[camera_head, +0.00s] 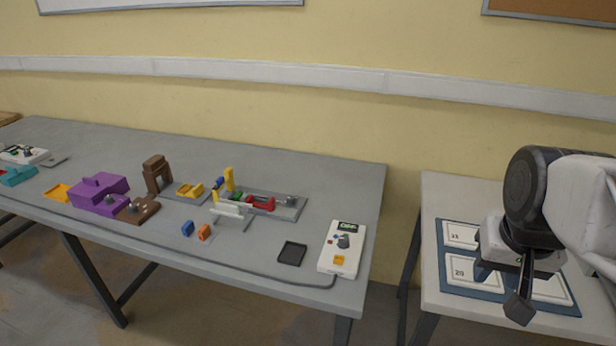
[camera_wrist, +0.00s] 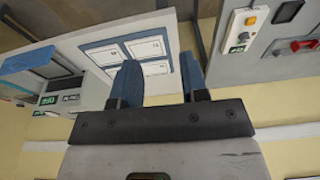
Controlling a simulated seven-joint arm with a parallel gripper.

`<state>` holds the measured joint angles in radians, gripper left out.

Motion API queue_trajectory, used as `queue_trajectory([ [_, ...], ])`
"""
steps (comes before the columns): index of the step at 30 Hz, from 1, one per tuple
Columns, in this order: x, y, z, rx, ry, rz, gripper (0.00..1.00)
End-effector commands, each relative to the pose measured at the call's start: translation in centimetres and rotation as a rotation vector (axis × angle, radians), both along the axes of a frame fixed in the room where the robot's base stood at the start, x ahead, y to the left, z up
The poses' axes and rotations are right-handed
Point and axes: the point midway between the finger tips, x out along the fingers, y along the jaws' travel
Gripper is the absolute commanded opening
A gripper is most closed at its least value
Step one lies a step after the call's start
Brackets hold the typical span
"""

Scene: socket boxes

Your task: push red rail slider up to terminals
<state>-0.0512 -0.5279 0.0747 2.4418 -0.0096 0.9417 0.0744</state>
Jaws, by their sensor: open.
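The red rail slider (camera_head: 262,204) sits on a grey rail base (camera_head: 289,211) on the long grey table, in the head view. Green and blue pieces are to its left, and a grey metal knob-like part (camera_head: 291,199) is to its right. I cannot tell for certain which parts are the terminals. A red part (camera_wrist: 304,45) shows at the upper right edge of the wrist view. My gripper (camera_head: 502,290) is far to the right, above the smaller table. Its fingers are apart and empty in the wrist view (camera_wrist: 158,76).
The smaller table carries a blue board (camera_head: 455,289) with numbered white cards. A white control box (camera_head: 343,247) and a black tray (camera_head: 291,253) stand at the long table's right end. Purple (camera_head: 98,192), brown (camera_head: 157,172) and orange (camera_head: 204,232) pieces lie left. A gap separates the tables.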

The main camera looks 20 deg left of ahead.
Motion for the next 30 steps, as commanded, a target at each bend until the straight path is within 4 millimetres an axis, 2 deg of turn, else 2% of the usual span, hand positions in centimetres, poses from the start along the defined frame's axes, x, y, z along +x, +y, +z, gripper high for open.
queue_trajectory([
  [3, 2.7, 1.2, 0.6, 0.004, 0.012, 0.005, 0.4],
  [15, 11.3, 6.0, 1.6, 0.017, 0.045, 0.009, 0.4],
  [23, 16.7, 10.0, 1.4, 0.022, 0.066, 0.011, 0.4],
  [30, 21.5, 14.2, 0.7, 0.025, 0.084, 0.013, 0.4],
])
